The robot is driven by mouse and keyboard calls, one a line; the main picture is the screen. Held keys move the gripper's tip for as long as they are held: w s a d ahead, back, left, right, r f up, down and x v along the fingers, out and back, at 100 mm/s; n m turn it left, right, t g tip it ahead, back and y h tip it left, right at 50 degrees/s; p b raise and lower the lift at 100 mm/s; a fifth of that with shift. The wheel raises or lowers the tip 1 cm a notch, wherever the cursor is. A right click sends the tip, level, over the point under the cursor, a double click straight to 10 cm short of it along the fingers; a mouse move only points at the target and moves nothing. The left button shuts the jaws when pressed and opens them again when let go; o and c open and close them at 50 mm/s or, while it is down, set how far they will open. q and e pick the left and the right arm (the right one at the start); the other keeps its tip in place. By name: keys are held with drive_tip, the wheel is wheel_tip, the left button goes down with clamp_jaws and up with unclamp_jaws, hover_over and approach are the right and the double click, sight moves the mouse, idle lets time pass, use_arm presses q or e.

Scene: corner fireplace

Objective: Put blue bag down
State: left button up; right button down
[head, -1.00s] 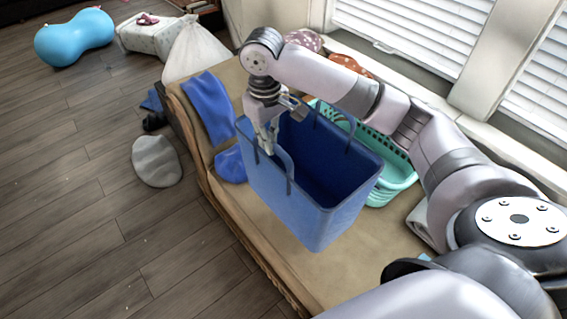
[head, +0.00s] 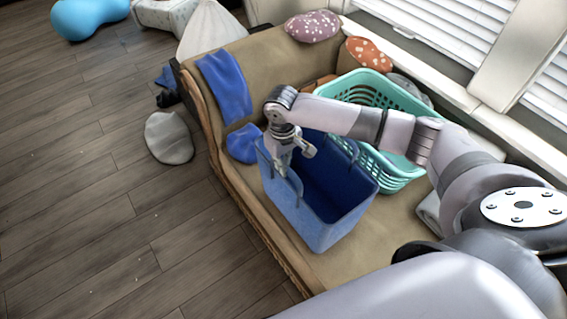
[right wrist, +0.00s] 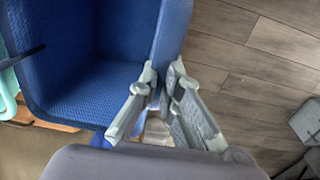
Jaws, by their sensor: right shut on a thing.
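The blue bag (head: 312,215) is an open-topped tote with two handles. In the head view it is upright on or just above the tan seat of the couch (head: 385,245); I cannot tell whether its bottom touches. In the right wrist view the gripper (right wrist: 160,95) closes at the bag's edge, and the bag's empty inside (right wrist: 85,60) shows on the left. My left gripper is not in view.
A teal laundry basket (head: 400,165) stands behind the bag on the couch. Blue cloths (head: 226,85) lie at the left, with cushions (head: 313,25) at the back. A grey cushion (head: 168,138) is on the wooden floor. Seat space is free in front of the basket.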

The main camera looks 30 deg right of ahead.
drive_tip(key=c, duration=1.8)
unclamp_jaws()
drive_tip(key=shift+f, duration=0.1)
wheel_tip(320, 180, up, 12)
drive_tip(key=shift+a+r, duration=0.15)
